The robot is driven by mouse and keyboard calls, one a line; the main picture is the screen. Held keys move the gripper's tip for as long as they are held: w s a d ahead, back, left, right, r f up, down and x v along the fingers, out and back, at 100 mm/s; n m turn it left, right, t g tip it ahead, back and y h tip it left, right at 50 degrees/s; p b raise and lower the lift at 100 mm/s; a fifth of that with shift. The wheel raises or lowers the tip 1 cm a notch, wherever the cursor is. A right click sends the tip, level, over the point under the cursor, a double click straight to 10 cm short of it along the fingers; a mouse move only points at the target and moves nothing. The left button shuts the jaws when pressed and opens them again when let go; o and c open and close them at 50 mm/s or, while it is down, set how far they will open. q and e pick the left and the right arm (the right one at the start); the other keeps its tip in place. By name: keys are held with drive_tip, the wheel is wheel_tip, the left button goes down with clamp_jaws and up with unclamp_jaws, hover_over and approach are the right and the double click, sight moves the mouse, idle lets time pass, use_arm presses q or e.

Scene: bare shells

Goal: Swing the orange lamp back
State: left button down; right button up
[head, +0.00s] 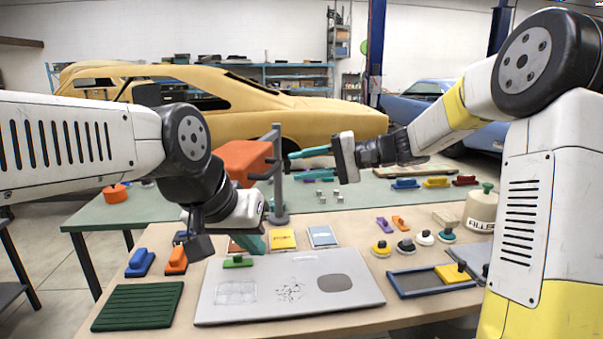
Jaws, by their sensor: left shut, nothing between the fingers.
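The orange lamp (243,161) is a boxy head on a grey upright post (277,185) behind the panel, and its head extends to the left of the post. My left gripper (251,245) points down in front of the lamp, with its teal fingers shut and empty above the back edge of the grey panel. My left arm covers part of the area below the lamp. My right gripper (300,165) is to the right of the post and points left towards it. Its teal fingers are apart, with nothing seen between them.
A grey panel (350,298) lies in the middle of the wooden bench, with a green-handled block (238,261) on it. A green ribbed mat (139,306), blue and orange blocks, round knobbed pads and a framed tray (412,284) stand around it. A green table (340,194) is behind.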

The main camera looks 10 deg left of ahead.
sight(277, 168)
drive_tip(key=x, duration=0.7)
drive_tip(key=shift+w+a, duration=0.35)
clamp_jaws()
idle(1.1)
